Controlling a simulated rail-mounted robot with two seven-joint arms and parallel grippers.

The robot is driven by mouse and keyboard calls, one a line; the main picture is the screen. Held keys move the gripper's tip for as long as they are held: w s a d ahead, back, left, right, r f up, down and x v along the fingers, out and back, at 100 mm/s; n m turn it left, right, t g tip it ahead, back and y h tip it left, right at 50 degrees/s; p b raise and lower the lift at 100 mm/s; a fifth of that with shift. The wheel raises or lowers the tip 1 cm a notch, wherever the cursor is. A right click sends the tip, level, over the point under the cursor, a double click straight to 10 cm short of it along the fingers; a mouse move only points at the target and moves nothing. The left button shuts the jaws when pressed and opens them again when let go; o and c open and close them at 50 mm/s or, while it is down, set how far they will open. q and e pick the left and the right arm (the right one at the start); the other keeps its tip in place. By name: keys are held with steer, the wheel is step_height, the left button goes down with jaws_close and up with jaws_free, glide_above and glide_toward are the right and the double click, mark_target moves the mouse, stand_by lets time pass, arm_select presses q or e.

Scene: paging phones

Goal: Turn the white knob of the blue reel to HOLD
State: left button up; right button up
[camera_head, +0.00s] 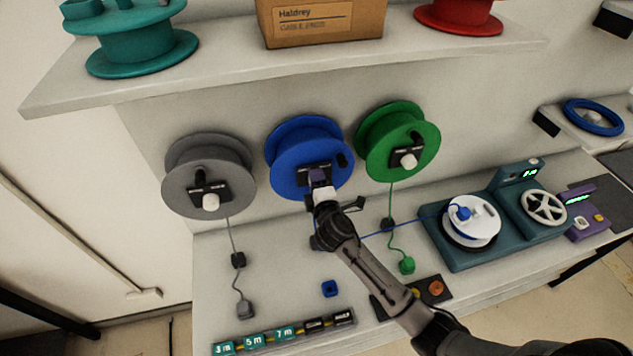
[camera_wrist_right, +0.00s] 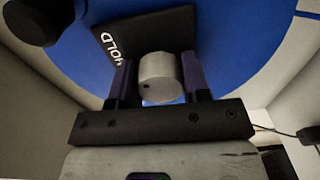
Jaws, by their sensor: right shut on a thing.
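The blue reel (camera_head: 292,152) hangs on the wall panel between a grey reel and a green reel. A black plate (camera_head: 308,170) sits on its lower face. In the right wrist view the plate (camera_wrist_right: 150,32) carries the white word HOLD at its left end. The white knob (camera_wrist_right: 160,78) is a short cylinder with a small dark dot low on its face. My right gripper (camera_head: 319,180) is shut on the knob, with purple fingers (camera_wrist_right: 157,80) on either side of it. In the head view the gripper hides the knob. My left gripper is not in view.
The grey reel (camera_head: 205,160) and green reel (camera_head: 388,140) flank the blue one, with cords hanging down. A shelf (camera_head: 215,88) juts out above.

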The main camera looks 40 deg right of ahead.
stand_by(0.3)
steer(key=o, duration=0.9)
steer(key=shift+s+a, duration=0.25)
steer(key=shift+s, duration=0.2)
steer(key=b+v, duration=0.1)
steer(key=v, duration=1.1)
steer(key=shift+s+a, duration=0.15)
steer(key=shift+s, duration=0.2)
